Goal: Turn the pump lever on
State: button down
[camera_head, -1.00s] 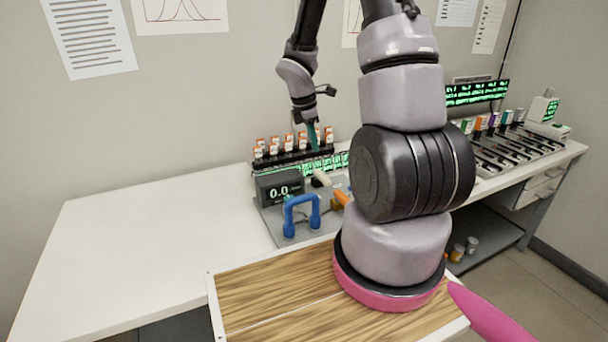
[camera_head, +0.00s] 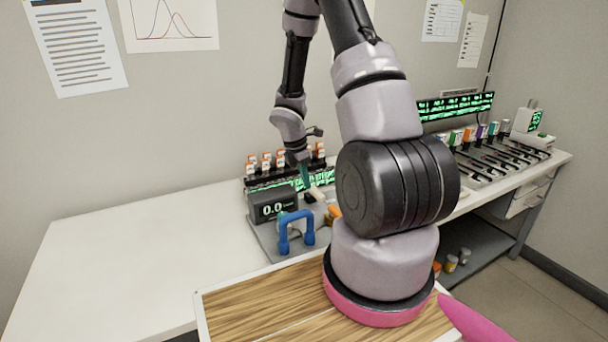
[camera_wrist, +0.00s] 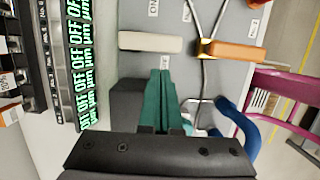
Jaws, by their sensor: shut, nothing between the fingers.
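My gripper (camera_wrist: 161,72) is shut and empty, its teal fingers together. In the head view my gripper (camera_head: 306,186) is low over the grey device panel (camera_head: 262,236). A cream lever bar (camera_wrist: 150,42) lies just beyond the fingertips in the wrist view, with an "ON" label (camera_wrist: 153,8) past it. I cannot tell whether the fingertips touch the bar. The cream bar (camera_head: 316,193) also shows in the head view, close to the fingertips. An orange lever (camera_wrist: 231,50) sits to its right in the wrist view, on a brass-coloured fitting.
A blue handle (camera_head: 296,231) stands on the panel beside a "0.0" display (camera_head: 272,208). Several small bottles (camera_head: 266,160) stand behind green "OFF" displays (camera_wrist: 76,60). The white table (camera_head: 130,250) is clear on the left.

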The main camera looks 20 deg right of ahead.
aim_at(309, 192)
jog(key=x, duration=0.5)
jog(key=shift+r, duration=0.1)
